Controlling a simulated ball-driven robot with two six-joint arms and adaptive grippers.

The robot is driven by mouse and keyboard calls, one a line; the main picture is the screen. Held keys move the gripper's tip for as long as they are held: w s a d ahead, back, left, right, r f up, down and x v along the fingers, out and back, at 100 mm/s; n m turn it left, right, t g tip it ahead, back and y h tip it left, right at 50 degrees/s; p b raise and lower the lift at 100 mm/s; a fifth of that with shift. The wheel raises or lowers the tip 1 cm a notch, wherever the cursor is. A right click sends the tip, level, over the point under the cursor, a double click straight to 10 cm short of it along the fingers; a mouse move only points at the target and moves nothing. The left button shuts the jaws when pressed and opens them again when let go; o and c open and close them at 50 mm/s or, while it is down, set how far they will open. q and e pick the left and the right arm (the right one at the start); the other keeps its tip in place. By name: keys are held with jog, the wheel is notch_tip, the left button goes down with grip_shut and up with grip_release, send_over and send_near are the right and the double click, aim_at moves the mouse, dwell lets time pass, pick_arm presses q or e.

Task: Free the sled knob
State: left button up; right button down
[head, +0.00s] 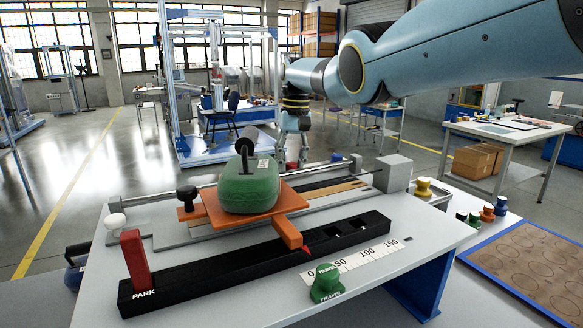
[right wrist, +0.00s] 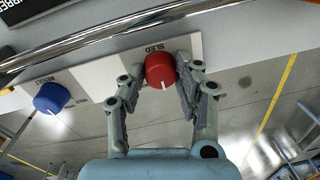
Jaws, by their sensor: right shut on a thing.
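The red sled knob (right wrist: 160,70), with a white pointer line, sits on a white panel marked SLED in the right wrist view. My right gripper (right wrist: 163,80) is shut on it, one finger on each side. My left gripper is not in view.
On the bench (head: 430,232) stand a red block (head: 135,262) at PARK, a green TRAVEL piece (head: 325,283) by the scale, and a grey block (head: 393,174). Several coloured weights stand at the right.

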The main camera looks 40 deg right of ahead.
jog(key=n+b, duration=0.2)
jog(key=n, duration=0.1)
jog(key=n+b, duration=0.2)
jog(key=n, duration=0.1)
jog(key=shift+w+f+b, duration=0.15)
jog(key=shift+b, duration=0.2)
jog(key=shift+r+n+g+b, duration=0.2)
jog(key=shift+n+g+b, duration=0.1)
jog(key=shift+n+b, duration=1.05)
jog(key=c, duration=2.1)
grip_release()
jog(key=shift+n, duration=0.25)
jog(key=shift+o, duration=0.2)
jog(key=o, duration=1.1)
